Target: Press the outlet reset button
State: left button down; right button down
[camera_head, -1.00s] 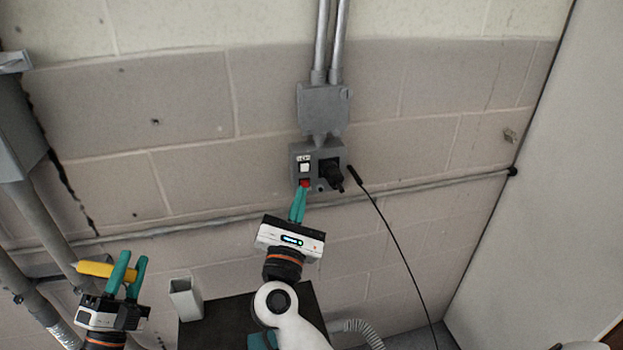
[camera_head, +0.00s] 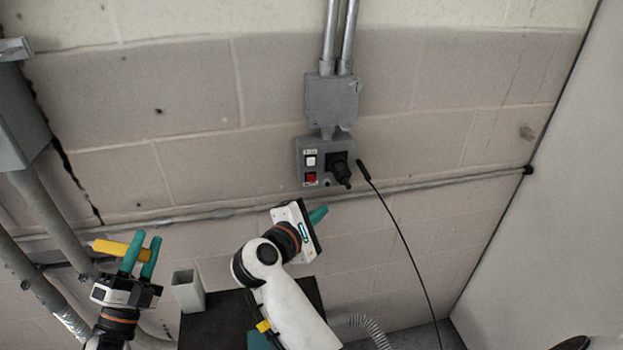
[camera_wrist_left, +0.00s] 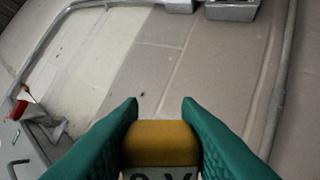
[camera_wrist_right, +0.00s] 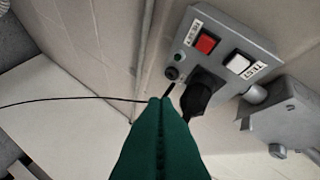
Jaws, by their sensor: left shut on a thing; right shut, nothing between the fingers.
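The grey outlet box (camera_head: 301,148) is on the block wall, with a white button (camera_head: 311,160) above a red button (camera_head: 311,179) and a black plug (camera_head: 340,165) in its right side. In the right wrist view the red button (camera_wrist_right: 206,42) has a label that seems to read RESET; the white button (camera_wrist_right: 238,63) is labelled TEST. My right gripper (camera_head: 318,215) is shut and empty, below the box and apart from it; its closed fingers (camera_wrist_right: 161,103) point past the red button. My left gripper (camera_head: 141,255) is shut on a yellow tool (camera_head: 108,247), its yellow body also in the left wrist view (camera_wrist_left: 158,140).
A loose black cable (camera_head: 400,230) hangs right of the box, its end near the plug. A horizontal pipe (camera_head: 440,183) runs along the wall below the box. A pale open holder (camera_head: 188,292) and a dark surface (camera_head: 225,320) lie below. Pipes stand at the left.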

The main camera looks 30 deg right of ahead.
aim_at(311, 178)
pick_arm(q)
jog(key=shift+r, duration=0.2)
jog(key=shift+r+p, duration=0.15)
jog(key=shift+p, duration=0.15)
jog(key=shift+f+b, duration=1.3)
pick_arm(e)
jog(key=w, duration=0.2)
jog(key=w+d, duration=0.1)
jog(key=w, duration=0.2)
jog(key=w+d, duration=0.1)
jog(key=w, duration=0.2)
pick_arm(q)
jog(key=shift+r, duration=0.1)
pick_arm(e)
jog(key=shift+d, duration=0.1)
